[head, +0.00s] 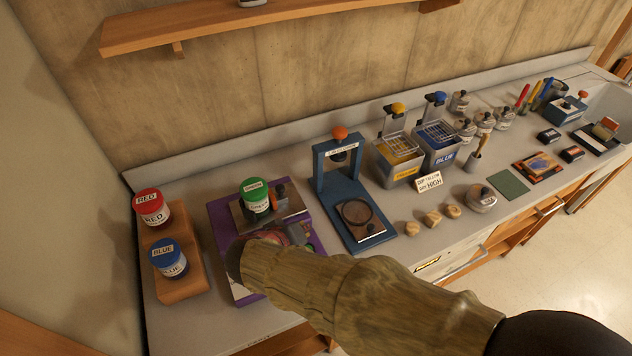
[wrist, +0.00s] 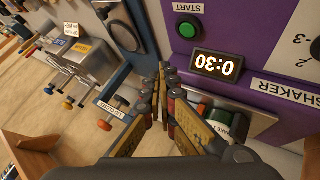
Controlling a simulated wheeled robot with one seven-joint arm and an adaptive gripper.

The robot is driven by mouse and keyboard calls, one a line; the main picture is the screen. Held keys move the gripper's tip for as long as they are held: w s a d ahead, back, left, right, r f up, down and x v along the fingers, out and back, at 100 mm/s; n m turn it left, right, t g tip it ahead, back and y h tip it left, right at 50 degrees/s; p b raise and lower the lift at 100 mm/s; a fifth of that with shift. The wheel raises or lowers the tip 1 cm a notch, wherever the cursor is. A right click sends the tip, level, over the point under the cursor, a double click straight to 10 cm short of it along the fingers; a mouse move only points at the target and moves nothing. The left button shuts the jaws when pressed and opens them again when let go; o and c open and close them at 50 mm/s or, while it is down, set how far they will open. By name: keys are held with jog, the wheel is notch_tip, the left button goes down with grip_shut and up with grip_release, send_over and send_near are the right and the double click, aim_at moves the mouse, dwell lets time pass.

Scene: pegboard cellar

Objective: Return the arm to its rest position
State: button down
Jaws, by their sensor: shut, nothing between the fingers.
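My arm (head: 350,290) reaches from the lower right of the head view to the purple shaker (head: 222,225). In the wrist view, my gripper (wrist: 165,92) is shut and empty, in front of the shaker. The shaker's front (wrist: 270,60) shows there with a green start button and a display reading 0:30. A paint can with a green lid (head: 256,195) sits on the shaker's metal plate. In the wrist view the can (wrist: 222,117) is partly hidden behind my fingers. In the head view my wrist covers part of the shaker's front.
Red (head: 152,207) and blue (head: 168,258) cans stand on a wooden rack (head: 182,288) at left. A blue press (head: 340,190) stands right of the shaker, with yellow (head: 400,165) and blue (head: 440,148) tubs beyond. A shelf (head: 240,25) hangs above the counter.

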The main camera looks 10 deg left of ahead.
jog(key=shift+s+f+n, duration=0.1)
jog(key=shift+n, duration=0.5)
jog(key=s+d, duration=0.1)
jog(key=s+f+n+g, duration=0.1)
jog(key=s, duration=0.1)
jog(key=s+d+f+n+g, duration=0.1)
jog(key=shift+s+d+f, duration=0.15)
jog(key=shift+s+d, duration=0.1)
jog(key=shift+d, duration=0.1)
jog(key=s+d+r+m+y, duration=0.1)
jog(key=s+d+r+m, duration=0.2)
jog(key=d+r, duration=0.3)
jog(key=s+d+r+m, duration=0.3)
jog(key=d+r, duration=0.3)
jog(key=d, duration=0.4)
jog(key=s+d+r+m+g+y, duration=0.1)
jog(key=s+d+r+m, duration=0.1)
jog(key=d+r, duration=0.5)
jog(key=shift+s+d+m+y, duration=0.3)
jog(key=shift+s+d+m, duration=0.1)
jog(key=shift+s+d, duration=0.6)
jog(key=shift+w, duration=0.15)
